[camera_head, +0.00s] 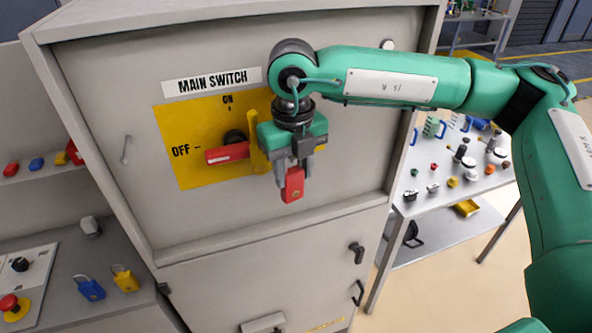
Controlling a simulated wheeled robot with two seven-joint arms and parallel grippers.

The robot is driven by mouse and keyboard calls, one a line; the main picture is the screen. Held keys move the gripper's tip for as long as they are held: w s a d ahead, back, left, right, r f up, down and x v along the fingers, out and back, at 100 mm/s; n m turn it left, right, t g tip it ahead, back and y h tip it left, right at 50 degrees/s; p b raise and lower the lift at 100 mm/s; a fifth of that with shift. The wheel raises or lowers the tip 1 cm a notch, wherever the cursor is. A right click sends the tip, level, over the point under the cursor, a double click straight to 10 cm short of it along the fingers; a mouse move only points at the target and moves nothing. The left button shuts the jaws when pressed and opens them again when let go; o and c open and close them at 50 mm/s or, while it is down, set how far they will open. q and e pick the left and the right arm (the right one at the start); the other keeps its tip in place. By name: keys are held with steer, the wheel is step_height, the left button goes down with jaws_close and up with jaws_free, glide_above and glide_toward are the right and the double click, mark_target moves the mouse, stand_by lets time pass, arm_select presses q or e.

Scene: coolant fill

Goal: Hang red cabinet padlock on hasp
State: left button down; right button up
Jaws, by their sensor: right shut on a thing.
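My right gripper (290,172), on the green arm from the right, points down in front of the grey cabinet (340,140). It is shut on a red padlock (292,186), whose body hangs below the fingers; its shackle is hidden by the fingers. The red switch handle (226,153) points left toward OFF on the yellow plate (180,125). A yellow upright hasp (254,140) stands just left of the gripper, partly hidden behind it. I cannot tell whether the padlock touches the hasp. My left gripper is not in view.
A blue padlock (90,288) and a yellow padlock (125,279) lie on the left counter. A shelf (30,180) above holds several coloured locks. A table (440,195) with several small parts stands at right. Lower cabinet handles (357,252) stick out.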

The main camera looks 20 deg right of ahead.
steer(key=shift+d+f, duration=0.1)
steer(key=shift+f, duration=0.15)
steer(key=o, duration=1.1)
